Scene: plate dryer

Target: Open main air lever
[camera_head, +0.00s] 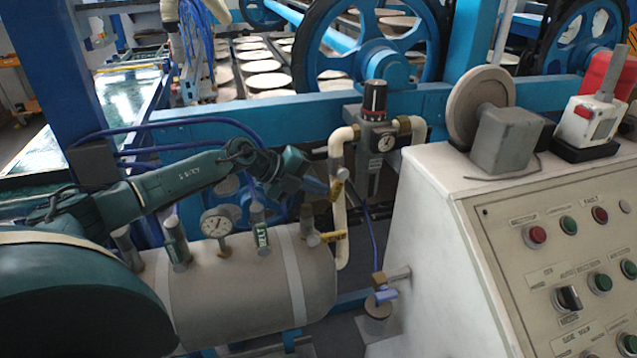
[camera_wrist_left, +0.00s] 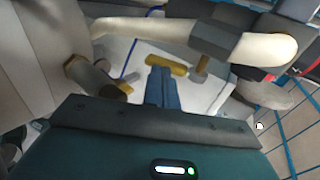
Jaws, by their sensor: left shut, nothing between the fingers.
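A second yellow lever or tag (camera_head: 333,236) sits lower, by the tank's right fitting. Which one is the main air lever I cannot tell. My left gripper (camera_head: 320,188) is shut and empty, close to the upper yellow piece. In the left wrist view the closed blue fingers (camera_wrist_left: 162,80) point at a yellow lever (camera_wrist_left: 166,65) beyond the tips; contact is not clear. My right gripper is not in view.
A pressure regulator with gauge (camera_head: 375,135) stands right of the pipe. A tank gauge (camera_head: 215,223) and green-tagged valves (camera_head: 261,235) are under my left arm. The control panel cabinet (camera_head: 440,250) fills the right.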

